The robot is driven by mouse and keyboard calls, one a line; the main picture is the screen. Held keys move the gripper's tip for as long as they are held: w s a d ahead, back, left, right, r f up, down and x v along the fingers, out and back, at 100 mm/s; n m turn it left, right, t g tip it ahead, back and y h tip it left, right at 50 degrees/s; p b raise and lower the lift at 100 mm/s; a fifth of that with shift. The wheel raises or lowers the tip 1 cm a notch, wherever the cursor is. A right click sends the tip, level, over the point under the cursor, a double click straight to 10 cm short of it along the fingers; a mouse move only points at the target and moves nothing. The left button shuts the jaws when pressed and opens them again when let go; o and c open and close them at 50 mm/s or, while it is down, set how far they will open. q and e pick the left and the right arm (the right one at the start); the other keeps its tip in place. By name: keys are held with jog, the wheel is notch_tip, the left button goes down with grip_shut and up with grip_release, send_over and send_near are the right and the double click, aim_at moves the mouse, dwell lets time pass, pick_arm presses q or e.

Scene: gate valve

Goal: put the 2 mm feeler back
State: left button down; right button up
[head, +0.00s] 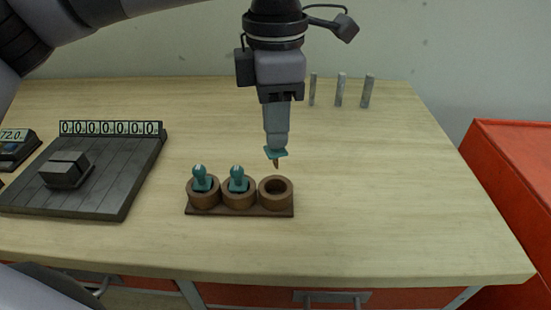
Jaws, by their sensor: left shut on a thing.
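My left gripper (276,145) points down and is shut on a small teal-handled feeler (276,153) with a brown tip pointing down. It is above and just behind the wooden holder (240,211), near its right cup (276,191), which is empty. Two more teal-handled feelers stand in the other cups, one in the left cup (201,179) and one in the middle cup (238,179). No size mark is readable on any feeler. My right gripper does not show.
A dark slatted plate (110,190) with a grey block (66,170) and a number strip (110,128) is at left. A small display device (15,145) is at the far left. Three grey pins (340,90) stand at the back right. The table's right side is clear.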

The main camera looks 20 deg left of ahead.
aim_at(276, 167)
pick_arm(q)
jog(key=shift+f, duration=3.5)
jog(key=shift+f, duration=0.15)
jog(key=c, duration=1)
grip_release()
notch_tip(276, 167, up, 12)
jog(key=shift+r, duration=0.2)
